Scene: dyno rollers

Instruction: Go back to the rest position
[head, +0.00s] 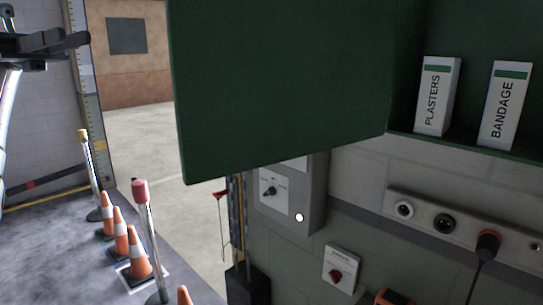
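My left gripper (76,42) is at the upper left edge of the head view, dark, with my pale arm below it. It is high above the floor and apart from the green cabinet door (285,85). I see nothing clearly held in it, and its finger gap cannot be made out. My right gripper is not in view. The green door hangs open across the upper middle. A plasters box (437,96) and a bandage box (504,104) stand upright on the cabinet shelf (470,148).
Several orange cones (138,255) and posts, one red-topped (146,225), stand at lower left. A grey control box (292,199), a socket strip (450,225) with a plug (487,243), and a red-knobbed switch (341,270) are on the wall. Open floor (145,140) lies beyond the doorway.

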